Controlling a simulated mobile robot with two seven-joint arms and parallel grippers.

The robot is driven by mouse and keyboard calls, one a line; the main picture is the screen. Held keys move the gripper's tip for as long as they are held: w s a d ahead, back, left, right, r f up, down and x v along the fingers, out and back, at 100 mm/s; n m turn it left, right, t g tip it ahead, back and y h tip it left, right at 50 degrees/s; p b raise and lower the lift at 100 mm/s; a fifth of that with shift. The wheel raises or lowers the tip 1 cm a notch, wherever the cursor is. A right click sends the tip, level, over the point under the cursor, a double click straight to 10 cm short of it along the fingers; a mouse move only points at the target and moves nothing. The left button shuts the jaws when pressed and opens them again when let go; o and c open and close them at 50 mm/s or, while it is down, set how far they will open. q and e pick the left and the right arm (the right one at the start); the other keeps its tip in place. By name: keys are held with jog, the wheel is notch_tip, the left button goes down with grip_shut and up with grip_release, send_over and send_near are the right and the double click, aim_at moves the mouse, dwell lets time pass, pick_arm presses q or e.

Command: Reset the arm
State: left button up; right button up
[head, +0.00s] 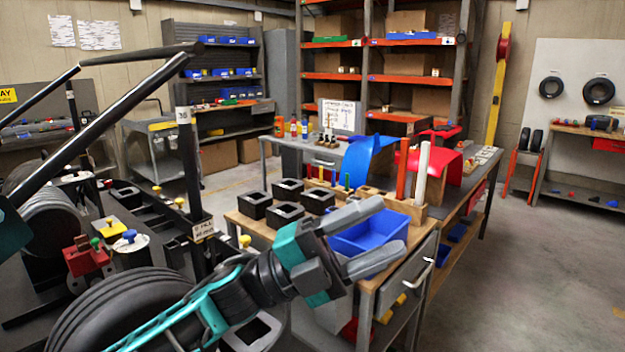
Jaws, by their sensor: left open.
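My left gripper (372,238) is in the head view, low and right of centre. Its two grey fingers are spread apart, with nothing between them. It is in front of the wooden workbench (250,222), and its upper finger overlaps the blue bin (385,232) in the picture. I cannot tell whether it touches the bin. My left arm, teal and dark grey, comes in from the lower left across a black tyre. My right gripper is not in the picture.
Several black square holders (287,190) stand on the bench beside a wooden block with a red and a white post (422,174). A kart frame with a tyre (125,315) fills the left. Shelving (410,78) stands behind. The floor at right (545,270) is clear.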

pick_arm(q)
jog(key=w+a+f+n+t+y, duration=0.1)
jog(key=a+f+n+t+y, duration=0.4)
jog(key=f+n, duration=0.3)
jog(key=a+f+n+t+y, duration=0.4)
jog(key=f+n+t, duration=0.2)
jog(key=f+n, duration=0.25)
jog(key=w+a+f+n+t+y, duration=0.1)
jog(key=a+f+n+t+y, duration=0.35)
jog(key=f+n+t, duration=0.35)
jog(key=s+a+f+n+g+y, duration=0.4)
jog(key=s+f, duration=0.3)
jog(key=f, duration=0.2)
jog(key=s+a+f+n+g+y, duration=0.3)
jog(key=s+a+f+g+y, duration=0.1)
jog(key=s+a+f, duration=0.3)
jog(key=shift+s+f+n, duration=0.35)
jog(key=shift+s+f, duration=0.3)
jog(key=shift+f, duration=0.2)
